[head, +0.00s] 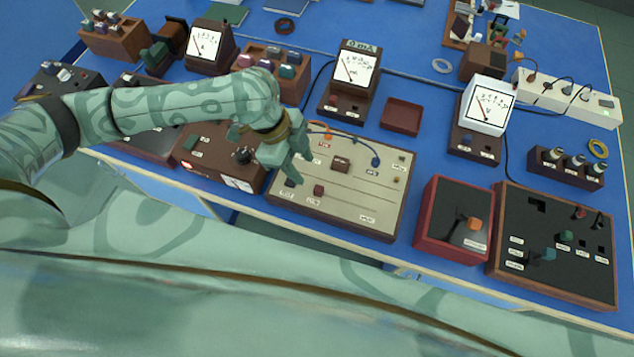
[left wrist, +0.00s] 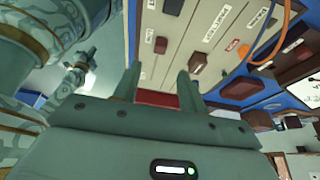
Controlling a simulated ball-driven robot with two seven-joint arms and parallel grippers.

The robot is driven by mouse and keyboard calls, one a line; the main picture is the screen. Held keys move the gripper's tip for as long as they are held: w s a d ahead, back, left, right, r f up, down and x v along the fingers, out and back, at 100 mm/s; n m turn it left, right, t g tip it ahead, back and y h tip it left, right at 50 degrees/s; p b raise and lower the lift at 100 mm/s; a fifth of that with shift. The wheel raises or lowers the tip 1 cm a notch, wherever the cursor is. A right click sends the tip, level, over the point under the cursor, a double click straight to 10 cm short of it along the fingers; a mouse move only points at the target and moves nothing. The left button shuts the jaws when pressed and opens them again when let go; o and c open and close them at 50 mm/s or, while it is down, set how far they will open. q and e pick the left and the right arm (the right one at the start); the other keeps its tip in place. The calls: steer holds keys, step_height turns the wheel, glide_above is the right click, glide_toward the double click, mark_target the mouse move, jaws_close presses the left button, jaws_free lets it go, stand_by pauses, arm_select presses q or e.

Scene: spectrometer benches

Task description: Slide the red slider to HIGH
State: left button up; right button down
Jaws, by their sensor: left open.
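The red slider (head: 319,190) is a small dark red block on the beige panel (head: 345,212) in the middle of the bench. Small white labels lie around it, too small to read in the head view. My left gripper (head: 300,172) is over the left part of this panel, up and left of the red slider and apart from it. Its two fingers (left wrist: 157,88) are spread in the left wrist view, with nothing held between them.
A brown block (head: 341,163) stands on the panel, near an orange cable and a blue plug (head: 376,161). A red-framed box (head: 454,220) with an orange-tipped lever is to the right. A brown box (head: 220,155) is to the left. An analog meter (head: 355,70) stands behind.

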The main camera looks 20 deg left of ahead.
mark_target(322, 190)
arm_select(q)
steer(key=b+x, duration=0.2)
steer(key=x, duration=0.7)
jaws_close()
steer(key=shift+d+r, duration=0.15)
steer(key=shift+d, duration=0.15)
steer(key=d+p, duration=0.1)
steer(key=d, duration=0.1)
steer(key=d+p, duration=0.1)
steer(key=d, duration=0.1)
steer(key=shift+s+r, duration=0.15)
steer(key=shift+r, duration=0.1)
steer(key=d, duration=0.2)
steer(key=d+p, duration=0.1)
steer(key=d, duration=0.2)
steer(key=d+p, duration=0.1)
steer(key=d, duration=0.1)
steer(key=shift+d+f, duration=0.2)
steer(key=shift+f, duration=0.1)
steer(key=shift+d, duration=0.15)
